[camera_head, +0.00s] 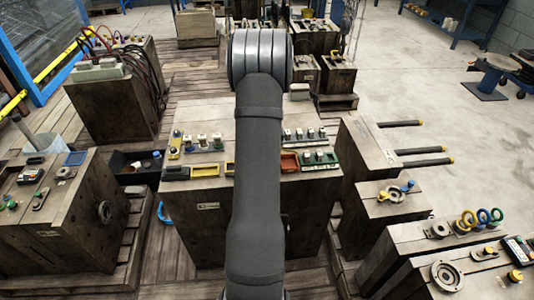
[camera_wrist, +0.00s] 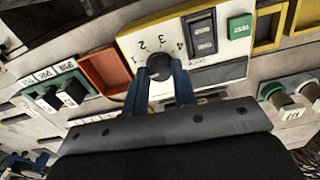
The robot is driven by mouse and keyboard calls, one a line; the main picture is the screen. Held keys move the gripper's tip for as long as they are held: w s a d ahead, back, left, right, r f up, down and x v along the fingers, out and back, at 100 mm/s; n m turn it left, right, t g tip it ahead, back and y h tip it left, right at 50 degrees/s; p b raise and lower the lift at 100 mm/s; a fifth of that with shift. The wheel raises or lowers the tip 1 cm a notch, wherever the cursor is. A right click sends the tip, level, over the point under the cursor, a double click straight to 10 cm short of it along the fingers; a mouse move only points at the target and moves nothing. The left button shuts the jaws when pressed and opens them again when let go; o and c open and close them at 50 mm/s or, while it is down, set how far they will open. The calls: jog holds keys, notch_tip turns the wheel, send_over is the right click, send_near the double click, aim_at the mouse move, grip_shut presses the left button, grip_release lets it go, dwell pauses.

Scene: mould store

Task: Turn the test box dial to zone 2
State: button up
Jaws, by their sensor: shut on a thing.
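The test box (camera_wrist: 124,45) shows in the wrist view as a pale panel with a yellow border. Its dark round dial (camera_wrist: 159,62) has the numbers 1 to 4 printed in an arc around its far side. My gripper (camera_wrist: 160,76) has its two blue fingers on either side of the dial, shut on it. The dial's pointer cannot be made out, so its setting is unclear. In the head view my arm hides the gripper and the dial.
On the test box are a dark switch block (camera_wrist: 201,35) and a green button (camera_wrist: 240,27). An orange-red tray (camera_wrist: 104,71) and a green-framed unit with black switches (camera_wrist: 58,97) lie left. Wooden blocks with fittings (camera_head: 440,245) fill the right foreground.

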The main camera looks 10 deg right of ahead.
jog(key=m, duration=0.3)
jog(key=shift+m, duration=0.4)
jog(key=m, duration=0.3)
jog(key=shift+m, duration=0.4)
jog(key=m, duration=0.4)
jog(key=shift+m, duration=1.7)
jog(key=o, duration=1)
notch_tip(320, 180, up, 18)
jog(key=shift+f, duration=0.25)
